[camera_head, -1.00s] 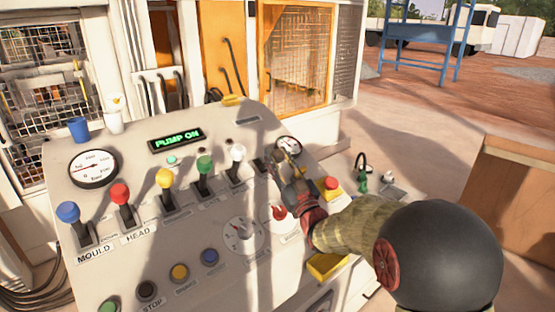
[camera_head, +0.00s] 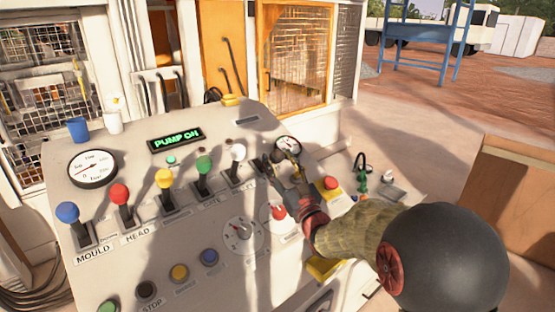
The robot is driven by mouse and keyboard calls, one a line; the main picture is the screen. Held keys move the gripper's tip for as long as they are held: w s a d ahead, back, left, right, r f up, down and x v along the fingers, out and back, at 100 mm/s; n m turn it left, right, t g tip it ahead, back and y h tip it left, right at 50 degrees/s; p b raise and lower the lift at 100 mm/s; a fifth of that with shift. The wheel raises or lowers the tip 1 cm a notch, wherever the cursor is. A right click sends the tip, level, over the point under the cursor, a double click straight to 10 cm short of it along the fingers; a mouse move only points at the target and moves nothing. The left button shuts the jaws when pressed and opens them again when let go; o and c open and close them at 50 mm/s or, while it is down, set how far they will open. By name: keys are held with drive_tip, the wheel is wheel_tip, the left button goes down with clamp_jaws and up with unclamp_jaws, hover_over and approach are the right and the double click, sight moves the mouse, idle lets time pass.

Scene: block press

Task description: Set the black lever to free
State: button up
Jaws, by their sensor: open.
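The control panel (camera_head: 205,232) carries a row of levers with blue, red, yellow, green and white knobs. At the right end of this row my gripper (camera_head: 280,162) is open, its dark fingers spread just right of the white-knobbed lever (camera_head: 238,155). The black lever cannot be told apart clearly from the dark fingers there. Its setting and any contact with my fingers cannot be made out. A green-lit display (camera_head: 176,139) reads "PUMP ON".
A gauge (camera_head: 288,144) sits just behind my gripper. A red knob (camera_head: 278,211) and a red button on a yellow box (camera_head: 331,184) are close by my wrist. Blue (camera_head: 78,130) and white (camera_head: 114,122) cups stand at the panel's back left.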

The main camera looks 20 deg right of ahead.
drive_tip(key=v, duration=1)
drive_tip(key=shift+s+f, duration=0.2)
drive_tip(key=shift+s, duration=0.15)
drive_tip(key=s+a+f+m+g+h, duration=0.1)
drive_tip(key=s+g, duration=0.4)
drive_tip(key=s, duration=0.5)
drive_tip(key=s+a+f+m+g+h, duration=0.1)
drive_tip(key=s+a+f+g, duration=0.2)
drive_tip(key=s+g, duration=0.3)
drive_tip(key=s+a+f+m+g+h, duration=0.1)
drive_tip(key=s+f+g, duration=0.3)
drive_tip(key=s, duration=1.1)
drive_tip(key=shift+a+g+h, duration=0.4)
drive_tip(key=shift+g, duration=0.3)
